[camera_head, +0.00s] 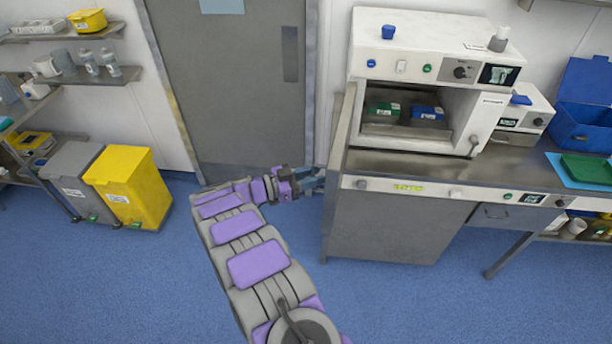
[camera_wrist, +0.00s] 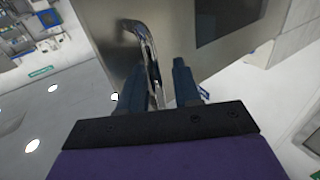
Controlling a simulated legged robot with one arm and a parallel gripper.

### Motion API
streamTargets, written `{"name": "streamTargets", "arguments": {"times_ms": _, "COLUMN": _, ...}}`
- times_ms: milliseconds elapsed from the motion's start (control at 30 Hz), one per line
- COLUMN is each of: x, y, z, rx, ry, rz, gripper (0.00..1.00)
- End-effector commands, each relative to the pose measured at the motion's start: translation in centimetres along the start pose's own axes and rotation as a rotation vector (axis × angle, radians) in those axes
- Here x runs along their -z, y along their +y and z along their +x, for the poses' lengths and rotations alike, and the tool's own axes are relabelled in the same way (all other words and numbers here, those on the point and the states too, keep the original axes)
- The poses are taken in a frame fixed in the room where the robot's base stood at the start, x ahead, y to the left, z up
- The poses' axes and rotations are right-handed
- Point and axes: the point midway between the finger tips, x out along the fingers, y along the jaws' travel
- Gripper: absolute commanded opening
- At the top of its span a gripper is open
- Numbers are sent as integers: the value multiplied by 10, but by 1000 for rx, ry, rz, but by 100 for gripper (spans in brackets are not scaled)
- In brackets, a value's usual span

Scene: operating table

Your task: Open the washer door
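The washer (camera_head: 420,55) is a white bench-top machine with its chamber open to view. A narrow panel, seen nearly edge-on, stands left of the opening and looks like its door (camera_head: 341,130), swung out. In the wrist view a metal door panel (camera_wrist: 112,52) with a dark window carries a curved chrome handle (camera_wrist: 148,50). My gripper (camera_head: 316,180) is low at the left of the panel. In the wrist view its two fingers (camera_wrist: 158,85) are apart, with the handle between them, close to the left finger. A gap shows at the right finger; contact is unclear.
Green (camera_head: 383,111) and blue (camera_head: 427,113) boxes sit inside the chamber. A steel counter (camera_head: 450,172) runs below it. A grey room door (camera_head: 235,90) is behind my arm. Yellow (camera_head: 130,188) and grey bins stand at left. Blue floor is open between bins and counter.

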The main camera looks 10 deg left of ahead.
Motion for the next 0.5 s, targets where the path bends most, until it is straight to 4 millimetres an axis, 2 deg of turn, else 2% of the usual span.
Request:
{"name": "streamTargets", "arguments": {"times_ms": 267, "x": -3, "y": -7, "z": -15, "rx": 4, "ry": 10, "rz": -4, "gripper": 33}}
{"name": "streamTargets", "arguments": {"times_ms": 367, "x": -3, "y": -6, "z": -26, "rx": 5, "ry": 8, "rz": -4, "gripper": 33}}
{"name": "streamTargets", "arguments": {"times_ms": 500, "x": -2, "y": -6, "z": -53, "rx": 5, "ry": 7, "rz": 1, "gripper": 33}}
